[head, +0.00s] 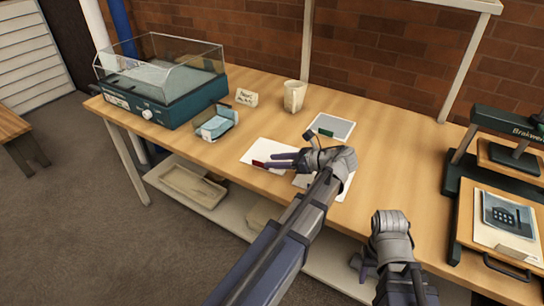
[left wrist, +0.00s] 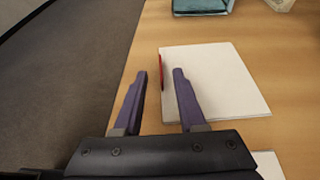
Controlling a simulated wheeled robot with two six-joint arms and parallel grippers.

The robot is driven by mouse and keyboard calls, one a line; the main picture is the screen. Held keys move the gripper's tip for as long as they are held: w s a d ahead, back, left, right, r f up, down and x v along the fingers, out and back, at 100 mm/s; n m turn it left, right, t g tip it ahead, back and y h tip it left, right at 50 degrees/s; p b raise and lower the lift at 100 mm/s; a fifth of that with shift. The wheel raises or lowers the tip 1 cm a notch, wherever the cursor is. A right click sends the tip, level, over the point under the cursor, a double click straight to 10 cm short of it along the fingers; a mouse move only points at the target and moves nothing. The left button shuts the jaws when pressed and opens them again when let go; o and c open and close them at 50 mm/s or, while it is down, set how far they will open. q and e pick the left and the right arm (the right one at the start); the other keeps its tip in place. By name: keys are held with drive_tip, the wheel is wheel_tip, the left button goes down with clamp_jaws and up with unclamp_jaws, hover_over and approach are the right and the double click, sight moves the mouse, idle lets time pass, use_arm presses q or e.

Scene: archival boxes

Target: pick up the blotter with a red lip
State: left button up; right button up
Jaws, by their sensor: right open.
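The blotter with a red lip (head: 262,149) is a white sheet lying near the table's front edge. Its red lip is on the side toward that edge. In the left wrist view the blotter (left wrist: 215,85) lies ahead, with the red lip (left wrist: 161,72) between the finger lines. My left gripper (left wrist: 160,75) is open and empty. One finger is on the outer side of the lip, the other overlaps the sheet in the picture. In the head view my left gripper (head: 275,160) is at the lip. My right gripper (head: 360,264) is open, low at the front.
A grey sheet with a green lip (head: 335,125) lies behind. Another white sheet (head: 318,186) is partly hidden by my left arm.

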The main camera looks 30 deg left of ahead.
sight(257, 162)
use_arm(q)
drive_tip(key=shift+b+x, duration=1.4)
drive_tip(key=shift+x, duration=2.35)
drive_tip(key=shift+d+f, duration=0.15)
clamp_jaws()
